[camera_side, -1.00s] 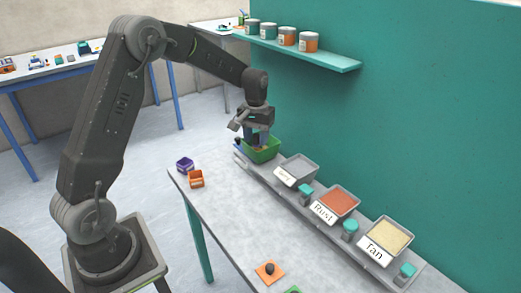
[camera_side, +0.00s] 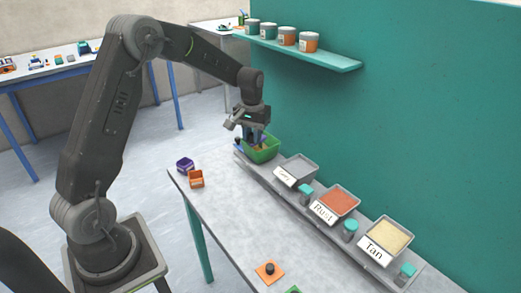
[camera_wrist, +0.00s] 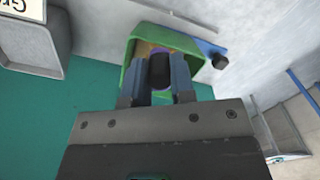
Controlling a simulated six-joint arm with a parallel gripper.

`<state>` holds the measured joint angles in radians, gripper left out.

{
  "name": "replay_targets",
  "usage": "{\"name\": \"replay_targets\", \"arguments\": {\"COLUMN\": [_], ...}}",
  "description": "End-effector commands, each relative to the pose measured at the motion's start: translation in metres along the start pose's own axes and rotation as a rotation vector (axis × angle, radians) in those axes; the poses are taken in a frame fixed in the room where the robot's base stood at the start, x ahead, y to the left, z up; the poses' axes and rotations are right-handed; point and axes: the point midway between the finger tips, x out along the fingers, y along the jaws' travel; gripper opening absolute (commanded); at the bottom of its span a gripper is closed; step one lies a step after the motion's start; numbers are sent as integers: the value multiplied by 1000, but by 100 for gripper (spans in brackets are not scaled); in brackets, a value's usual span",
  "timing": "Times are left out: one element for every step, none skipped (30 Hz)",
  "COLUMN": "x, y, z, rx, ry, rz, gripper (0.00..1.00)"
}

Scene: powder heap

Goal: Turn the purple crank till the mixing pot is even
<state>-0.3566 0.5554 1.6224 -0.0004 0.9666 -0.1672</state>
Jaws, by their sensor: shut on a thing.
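The mixing pot is a green box (camera_side: 268,155) at the far end of the grey ledge. It also shows in the wrist view (camera_wrist: 131,62), with some tan-brown content visible. My gripper (camera_side: 257,138) points down into the pot. In the wrist view, my gripper (camera_wrist: 157,62) is shut on a dark upright knob with a purple rim, the handle of the purple crank (camera_wrist: 160,72). The rest of the crank and most of the powder are hidden by my fingers, so I cannot tell how even the mix is. A blue arm with a black knob (camera_wrist: 220,61) sticks out from the pot's side.
Trays of grey (camera_side: 299,167), rust (camera_side: 339,203) and tan (camera_side: 389,239) powder line the ledge, with teal-topped knobs beside them. A teal wall and shelf (camera_side: 300,55) rise behind.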

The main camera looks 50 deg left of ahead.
Motion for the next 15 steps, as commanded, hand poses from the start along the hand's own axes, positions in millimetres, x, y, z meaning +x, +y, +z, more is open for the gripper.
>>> {"name": "replay_targets", "arguments": {"x": [-1, -1, -1, -1, -1, -1, -1, -1, -1, -1, -1, -1, -1, -1, -1], "y": [-3, -4, -5, -5, -6, -8, -9, -11, -13, -15, -16, -18, -18, -18, -19], "z": [-1, -2, -2, -2, -3, -4, -5, -6, -8, -9, -10, -10, -11, -11, -12], "rx": [-1, -1, 0, 1, 1, 0, 0, -1, -1, -2, -1, -1, 0, 1, 1], "ry": [4, 5, 5, 5, 5, 5, 5, 6, 6, 6, 6, 6, 6, 6, 7], "rz": [0, 0, 0, 0, 0, 0, 0, 0, 0, 0, 1, 1, 1, 1, 1], "gripper": [0, 0, 0, 0, 0, 0, 0, 0, 0, 0, 0, 0, 0, 0, 0]}}
